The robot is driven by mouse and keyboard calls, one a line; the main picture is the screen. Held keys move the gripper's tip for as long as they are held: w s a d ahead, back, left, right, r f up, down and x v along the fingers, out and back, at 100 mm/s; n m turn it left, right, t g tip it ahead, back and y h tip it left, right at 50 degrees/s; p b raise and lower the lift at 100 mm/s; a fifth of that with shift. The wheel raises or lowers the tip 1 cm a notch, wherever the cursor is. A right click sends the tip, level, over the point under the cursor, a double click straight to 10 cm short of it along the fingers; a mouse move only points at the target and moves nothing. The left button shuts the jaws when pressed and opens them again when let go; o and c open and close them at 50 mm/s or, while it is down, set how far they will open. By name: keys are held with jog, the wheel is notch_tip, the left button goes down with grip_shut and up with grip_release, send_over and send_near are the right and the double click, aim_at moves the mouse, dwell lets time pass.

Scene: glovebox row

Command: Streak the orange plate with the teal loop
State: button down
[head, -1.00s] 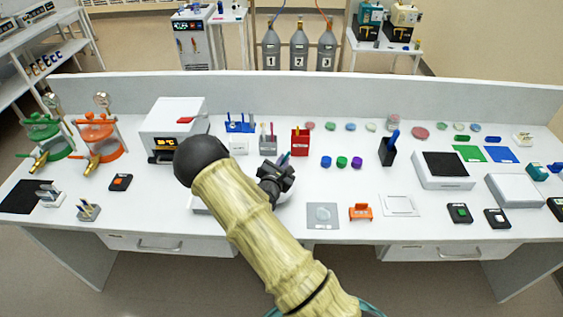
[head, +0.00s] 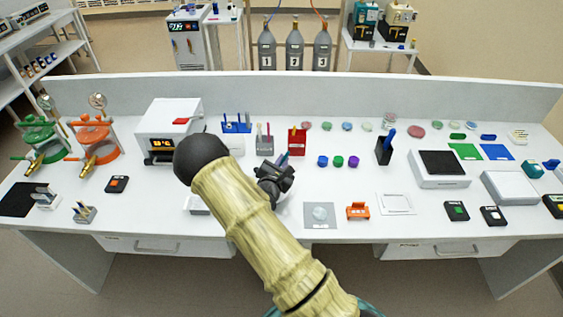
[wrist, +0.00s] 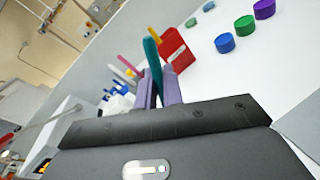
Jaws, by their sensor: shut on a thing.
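My gripper (head: 279,164) is over the middle of the bench, in front of the red holder (head: 298,144). In the wrist view its purple fingers (wrist: 158,90) are shut on a teal stick, the teal loop (wrist: 152,58), which points up and away between them. Its fine end cannot be made out. The orange plate cannot be told for sure. Several small round dishes stand along the back, among them a reddish one (head: 416,131) and a pinkish one (head: 306,126). A pale dish (head: 320,213) lies on a grey square at the front.
Blue (head: 323,161), green and purple caps sit right of my gripper. A black holder (head: 384,152) with a blue stick stands beyond them. An orange stand (head: 358,211) and a white frame (head: 396,204) are at the front. A white oven (head: 169,128) stands at the left.

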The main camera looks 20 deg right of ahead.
jog(key=shift+s+d, duration=0.25)
jog(key=shift+d, duration=0.55)
dwell(0.7)
jog(key=shift+r+p, duration=1.95)
jog(key=shift+r, duration=1.1)
